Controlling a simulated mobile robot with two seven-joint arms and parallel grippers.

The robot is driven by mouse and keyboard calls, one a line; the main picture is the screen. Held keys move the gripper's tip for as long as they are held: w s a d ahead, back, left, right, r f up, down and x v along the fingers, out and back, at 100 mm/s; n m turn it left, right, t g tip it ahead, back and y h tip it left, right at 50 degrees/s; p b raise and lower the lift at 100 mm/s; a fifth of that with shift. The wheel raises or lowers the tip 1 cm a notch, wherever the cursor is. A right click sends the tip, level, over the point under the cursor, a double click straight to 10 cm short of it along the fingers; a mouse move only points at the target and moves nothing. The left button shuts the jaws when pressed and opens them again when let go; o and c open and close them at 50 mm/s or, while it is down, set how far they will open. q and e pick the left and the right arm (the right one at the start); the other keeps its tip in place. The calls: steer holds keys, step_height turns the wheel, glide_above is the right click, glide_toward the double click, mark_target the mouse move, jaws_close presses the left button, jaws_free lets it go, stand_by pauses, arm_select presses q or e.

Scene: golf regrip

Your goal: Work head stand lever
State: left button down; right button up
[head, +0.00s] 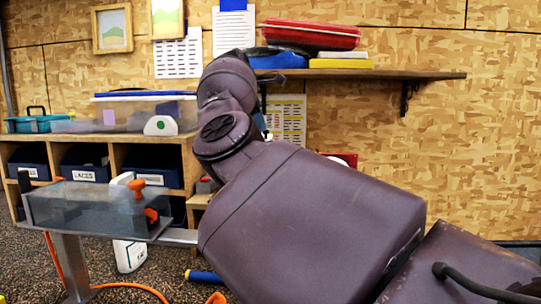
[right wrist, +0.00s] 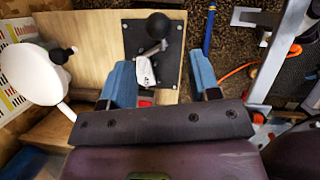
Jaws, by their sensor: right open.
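In the right wrist view, a lever with a black ball knob (right wrist: 158,25) stands on a black plate (right wrist: 174,68) fixed to a wooden board. A white tag (right wrist: 146,70) hangs by the lever's arm. My right gripper (right wrist: 160,76) is open, with its two blue fingers apart on either side of the tag and plate. The knob lies beyond the fingertips, and nothing is between the fingers in a grip. In the head view my right arm hides the lever and most of the gripper. My left gripper is not in view.
A white round object (right wrist: 30,75) stands left of the board in the right wrist view. In the head view, a clear tank (head: 95,208) on a stand is at left, by a cubby shelf (head: 160,158). A wall shelf (head: 430,75) holds cases. An orange hose (head: 130,287) lies on the floor.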

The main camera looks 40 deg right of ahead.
steer(key=x, duration=0.9)
steer(key=shift+f, duration=0.3)
steer(key=shift+c, duration=0.4)
jaws_close()
